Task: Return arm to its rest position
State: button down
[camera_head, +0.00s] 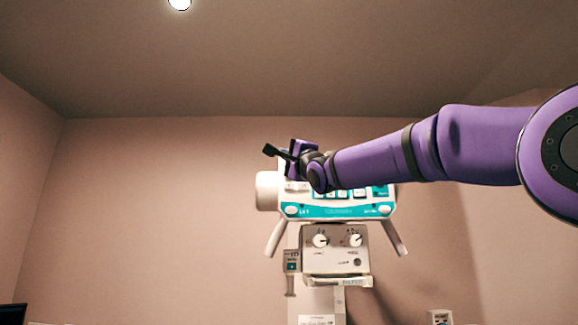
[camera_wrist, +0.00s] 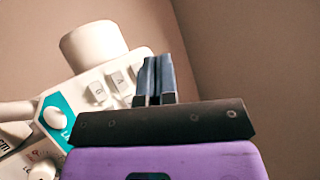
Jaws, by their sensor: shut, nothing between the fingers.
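My purple arm reaches in from the right in the head view, stretched out in front of a white and teal machine (camera_head: 338,212). My gripper (camera_head: 270,150) is at the arm's left end, in front of the machine's upper left part in the picture. In the wrist view my gripper (camera_wrist: 154,72) has its two dark fingers together with nothing held between them. The machine's control panel (camera_wrist: 100,88) shows behind and to the left of the fingers there. I cannot tell whether the gripper touches the machine.
The machine has a white cylinder (camera_head: 267,191), slanted side handles and a lower panel with two knobs (camera_head: 338,240). A small white device (camera_head: 440,317) is at the lower right. A dark object (camera_head: 13,314) is at the lower left. Space left of the machine looks clear.

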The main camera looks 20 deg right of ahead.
dwell(0.6)
jog(key=s+d+f+n+g+h, duration=0.1)
jog(key=s+d+f+g+h, duration=0.2)
jog(key=f, duration=0.5)
jog(key=s+d+f+n+g+h, duration=0.1)
jog(key=s+d+f+n+g, duration=0.1)
jog(key=s+f, duration=0.45)
jog(key=s+d+f+n+g+h, duration=0.1)
jog(key=s+d+f+g+h, duration=0.15)
jog(key=f, duration=0.65)
jog(key=s+f+n+g, duration=0.9)
jog(key=s+f, duration=1.4)
jog(key=f, duration=0.4)
jog(key=shift+s+d+f+g, duration=0.15)
jog(key=shift+s+f+g, duration=0.15)
jog(key=shift+g, duration=0.55)
